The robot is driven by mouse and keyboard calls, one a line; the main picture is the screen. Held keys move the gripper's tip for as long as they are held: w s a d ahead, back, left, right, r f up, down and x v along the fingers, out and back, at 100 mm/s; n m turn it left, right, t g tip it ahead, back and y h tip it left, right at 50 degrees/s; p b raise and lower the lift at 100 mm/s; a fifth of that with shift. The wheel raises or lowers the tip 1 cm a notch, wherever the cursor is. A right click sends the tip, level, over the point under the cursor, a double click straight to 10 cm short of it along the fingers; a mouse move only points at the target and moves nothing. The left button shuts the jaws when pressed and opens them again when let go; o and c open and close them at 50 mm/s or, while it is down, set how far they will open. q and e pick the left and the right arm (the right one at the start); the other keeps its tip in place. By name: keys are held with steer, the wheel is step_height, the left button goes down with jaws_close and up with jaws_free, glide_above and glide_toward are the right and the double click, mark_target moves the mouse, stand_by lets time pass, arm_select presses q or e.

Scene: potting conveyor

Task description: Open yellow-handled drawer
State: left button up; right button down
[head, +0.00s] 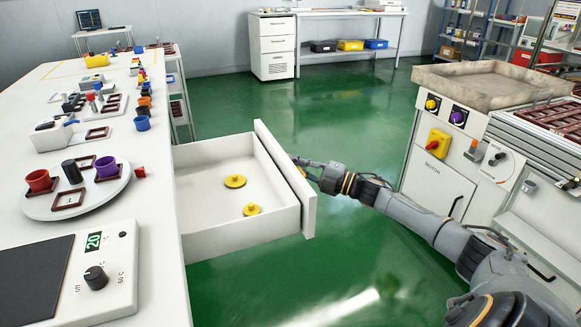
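A white drawer (284,222) stands pulled out from the side of the long white bench. Two round yellow knobbed discs lie inside, one farther back (235,181) and one nearer (251,209). The outer face of the drawer front is turned away, so its handle is mostly hidden; only a small yellow bit shows near the gripper. My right gripper (299,163) is at the outer side of the drawer front, close to its top edge. Its fingertips are partly hidden, and I cannot tell whether they hold the handle. My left gripper is out of view.
A white machine cabinet (436,180) with a grey tray (490,84) stands at right.

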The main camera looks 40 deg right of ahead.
steer(key=shift+f, duration=0.1)
steer(key=c, duration=1.4)
jaws_free()
steer(key=v, duration=1.2)
